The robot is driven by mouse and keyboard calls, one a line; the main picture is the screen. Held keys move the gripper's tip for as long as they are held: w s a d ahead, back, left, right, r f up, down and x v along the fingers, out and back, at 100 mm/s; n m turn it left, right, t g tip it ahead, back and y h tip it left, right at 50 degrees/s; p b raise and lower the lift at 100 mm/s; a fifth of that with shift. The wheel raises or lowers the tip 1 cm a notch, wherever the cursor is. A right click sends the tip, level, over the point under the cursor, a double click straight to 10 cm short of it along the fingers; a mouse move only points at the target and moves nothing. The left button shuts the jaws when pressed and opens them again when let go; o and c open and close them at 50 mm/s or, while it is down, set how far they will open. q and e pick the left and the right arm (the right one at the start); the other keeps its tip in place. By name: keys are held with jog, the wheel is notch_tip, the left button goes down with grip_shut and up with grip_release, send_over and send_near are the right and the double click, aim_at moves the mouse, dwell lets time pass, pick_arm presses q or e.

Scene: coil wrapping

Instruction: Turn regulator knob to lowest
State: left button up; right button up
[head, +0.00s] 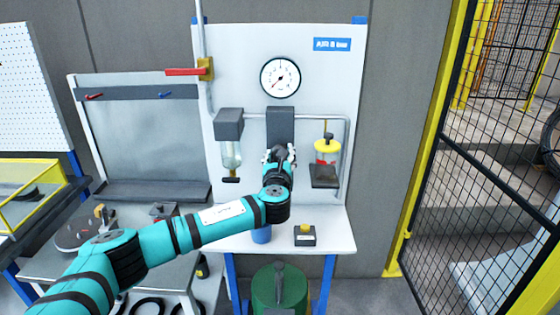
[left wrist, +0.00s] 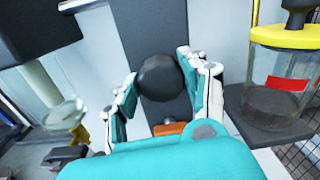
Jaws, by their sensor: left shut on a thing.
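The regulator knob (left wrist: 160,77) is a dark round knob in front of a dark grey regulator body (head: 280,122) on the white panel. My left gripper (left wrist: 163,85) has its two fingers on either side of the knob and is shut on it. In the head view my left gripper (head: 279,156) and wrist hide most of the knob. A round pressure gauge (head: 280,78) with a red needle sits above the regulator; the needle points to the lower left. My right gripper is not in view.
A filter bowl (head: 231,154) hangs left of the regulator and a yellow-topped lubricator (head: 327,150) stands right of it. A red-handled valve (head: 188,72) is at upper left. A blue cup (head: 261,235) and a small dark box (head: 305,236) sit on the shelf below.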

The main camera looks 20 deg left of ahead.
pick_arm(q)
jog(key=n+b, duration=0.4)
jog(key=n, duration=0.3)
jog(key=n+b, duration=0.4)
jog(key=n, duration=0.4)
jog(key=f+n+y+b, duration=0.1)
jog(key=n+b, duration=0.4)
jog(key=n, duration=0.2)
jog(key=shift+n, duration=0.3)
jog(key=o, duration=0.9)
jog(key=shift+o, duration=1.4)
jog(key=shift+r, duration=0.15)
jog(key=shift+s, duration=0.15)
